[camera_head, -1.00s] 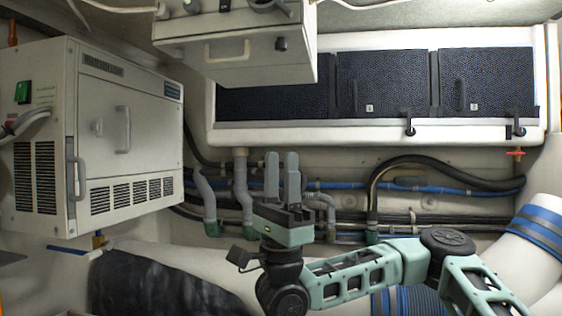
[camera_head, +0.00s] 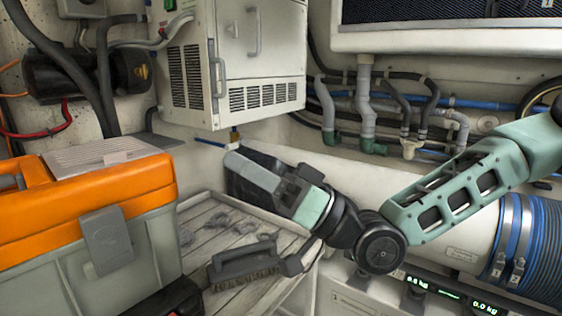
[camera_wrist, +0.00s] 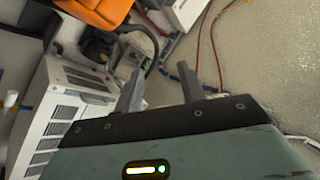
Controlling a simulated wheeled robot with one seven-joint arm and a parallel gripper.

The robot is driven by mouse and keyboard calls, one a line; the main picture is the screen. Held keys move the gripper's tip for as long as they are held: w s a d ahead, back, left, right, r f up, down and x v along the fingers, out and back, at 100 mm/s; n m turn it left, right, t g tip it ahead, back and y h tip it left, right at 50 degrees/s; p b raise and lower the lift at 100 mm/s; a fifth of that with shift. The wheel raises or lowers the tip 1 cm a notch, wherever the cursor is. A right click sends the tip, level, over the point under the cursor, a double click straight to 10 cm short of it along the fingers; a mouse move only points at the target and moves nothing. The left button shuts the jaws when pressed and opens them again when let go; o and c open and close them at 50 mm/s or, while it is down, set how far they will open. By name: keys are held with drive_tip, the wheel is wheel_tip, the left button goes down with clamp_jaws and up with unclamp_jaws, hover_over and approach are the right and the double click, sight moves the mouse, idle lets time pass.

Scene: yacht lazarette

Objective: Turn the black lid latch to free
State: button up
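A toolbox with an orange lid (camera_head: 80,205) stands at the lower left in the head view. A grey latch (camera_head: 107,240) is on its front; I see no clearly black latch on it and cannot tell if this is the named one. My gripper (camera_head: 238,160) points left, to the right of the toolbox and apart from it. In the wrist view my gripper (camera_wrist: 160,75) has its two fingers apart with nothing between them. An orange surface, apparently the lid (camera_wrist: 98,10), shows at the top left of the wrist view.
A white vented cabinet (camera_head: 262,50) hangs behind my gripper. A brush (camera_head: 245,263) lies on a slatted wooden board (camera_head: 215,215) below it. Pipes (camera_head: 365,110) run along the back wall. A ribbed blue hose (camera_head: 540,240) is at the right. Dark hoses hang at the upper left.

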drive_tip(key=s+a+f+g+h, duration=0.1)
drive_tip(key=s+a+f+h, duration=0.15)
drive_tip(key=f, duration=0.35)
drive_tip(key=s+a+f+g+h, duration=0.1)
drive_tip(key=a+f+h, duration=0.1)
drive_tip(key=f+h, duration=0.3)
drive_tip(key=s+d+f+h, duration=0.1)
drive_tip(key=d+f+h, duration=0.25)
drive_tip(key=f, duration=0.25)
drive_tip(key=s+d+f+h, duration=0.2)
drive_tip(key=d+f+h, duration=0.15)
drive_tip(key=f, duration=0.25)
drive_tip(key=s+d+r+m+h, duration=0.1)
drive_tip(key=s+d+h, duration=0.3)
drive_tip(key=d, duration=0.4)
drive_tip(key=s+d+r+m+g+h, duration=0.1)
drive_tip(key=s+d+r+m+h, duration=0.1)
drive_tip(key=s+d, duration=0.4)
drive_tip(key=d+m+h, duration=0.1)
drive_tip(key=d+h, duration=0.1)
drive_tip(key=shift+r+h, duration=0.3)
drive_tip(key=shift+h, duration=0.05)
drive_tip(key=shift+c, duration=0.2)
